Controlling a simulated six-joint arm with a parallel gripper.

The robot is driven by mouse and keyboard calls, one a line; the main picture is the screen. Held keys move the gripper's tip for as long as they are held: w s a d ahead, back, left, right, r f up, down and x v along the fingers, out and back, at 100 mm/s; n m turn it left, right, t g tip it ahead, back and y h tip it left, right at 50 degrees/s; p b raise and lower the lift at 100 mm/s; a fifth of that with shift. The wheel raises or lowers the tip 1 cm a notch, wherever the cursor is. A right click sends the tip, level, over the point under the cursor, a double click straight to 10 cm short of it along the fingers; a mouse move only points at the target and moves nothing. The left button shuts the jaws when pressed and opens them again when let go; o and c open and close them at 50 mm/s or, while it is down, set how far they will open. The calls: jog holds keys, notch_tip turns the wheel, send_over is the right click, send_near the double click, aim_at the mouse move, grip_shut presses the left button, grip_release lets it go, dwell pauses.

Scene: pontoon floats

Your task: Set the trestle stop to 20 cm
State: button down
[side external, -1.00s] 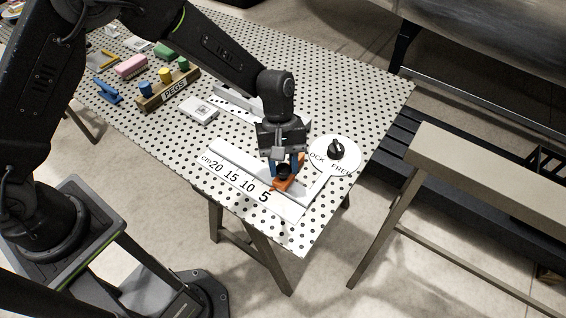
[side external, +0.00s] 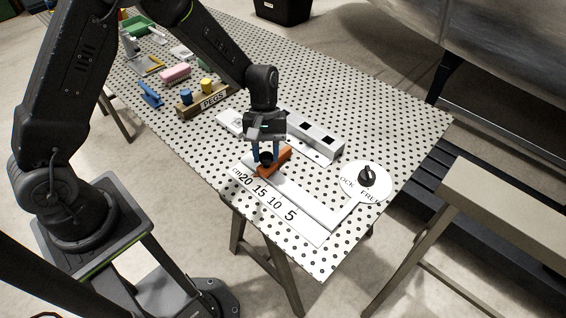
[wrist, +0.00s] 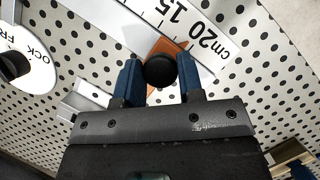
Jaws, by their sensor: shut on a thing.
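The orange stop (side external: 276,164) sits on the white rail (side external: 310,202) beside the printed cm scale (side external: 268,200). It stands near the 20 and 15 marks; its exact reading is unclear. My gripper (side external: 266,156) is shut on the stop's round black knob, with a blue finger on each side. In the wrist view, my gripper (wrist: 160,76) has the black knob (wrist: 160,70) between its fingers, and part of the orange stop (wrist: 168,46) shows beyond it. A round white dial (side external: 367,184) with a black knob, marked FREE and partly readable "OCK", is at the rail's right end.
A grey metal bracket with square holes (side external: 318,136) lies just behind the rail. A wooden PEGS block (side external: 205,101) with coloured pegs and a pink block (side external: 174,74) are farther left.

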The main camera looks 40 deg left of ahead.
jog(key=shift+a, duration=0.7)
jog(key=c, duration=0.8)
grip_release()
jog(key=shift+o, duration=0.2)
jog(key=v, duration=1.4)
